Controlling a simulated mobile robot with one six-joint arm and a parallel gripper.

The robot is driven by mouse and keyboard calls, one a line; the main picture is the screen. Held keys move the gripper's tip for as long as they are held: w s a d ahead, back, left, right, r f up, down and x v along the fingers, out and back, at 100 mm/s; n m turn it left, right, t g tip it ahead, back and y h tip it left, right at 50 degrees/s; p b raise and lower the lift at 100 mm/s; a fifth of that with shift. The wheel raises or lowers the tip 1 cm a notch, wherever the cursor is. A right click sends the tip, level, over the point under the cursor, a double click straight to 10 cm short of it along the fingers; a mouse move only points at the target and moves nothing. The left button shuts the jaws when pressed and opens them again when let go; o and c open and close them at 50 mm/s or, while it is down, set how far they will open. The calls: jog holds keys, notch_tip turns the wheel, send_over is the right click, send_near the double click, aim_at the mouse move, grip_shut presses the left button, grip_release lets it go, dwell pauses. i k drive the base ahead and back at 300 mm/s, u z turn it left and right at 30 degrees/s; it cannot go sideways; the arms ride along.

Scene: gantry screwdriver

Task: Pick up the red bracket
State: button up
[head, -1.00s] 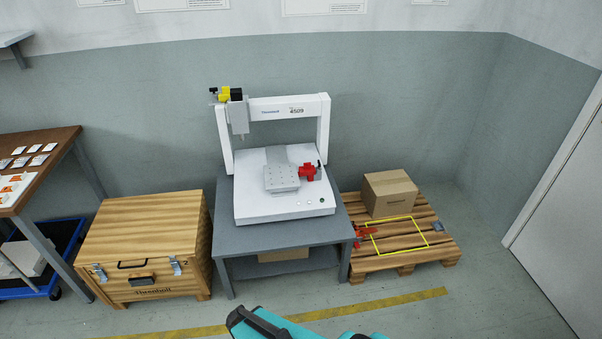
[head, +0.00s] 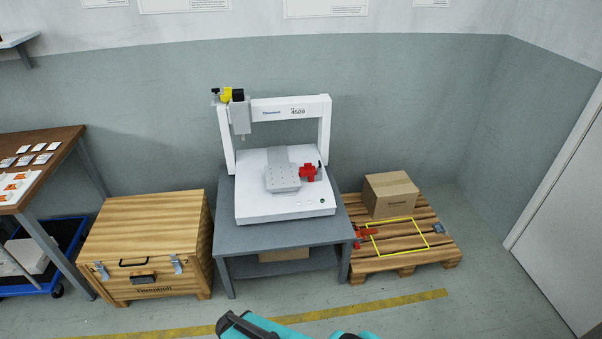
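A red part (head: 309,172) sits on the white bed of the gantry screwdriver (head: 250,205), at the right side of a grey drilled plate (head: 283,178). A second red part (head: 360,238) is at the left edge of the pallet, beside a yellow outlined square. Both are small, and I cannot tell which one is the red bracket. My gripper is out of view. Only teal and dark pieces of my arm show at the bottom edge, well in front of the machine and apart from both red parts.
The gantry stands on a grey table (head: 285,240). The wooden pallet (head: 435,262) on the right bears a cardboard box (head: 390,195). A wooden crate (head: 150,230) stands left of the table. A brown table (head: 60,155) is at far left. The floor in front is clear.

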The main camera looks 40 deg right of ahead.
aim_at(307, 169)
jog(key=z, duration=0.05)
jog(key=i, duration=1)
jog(key=u, duration=0.05)
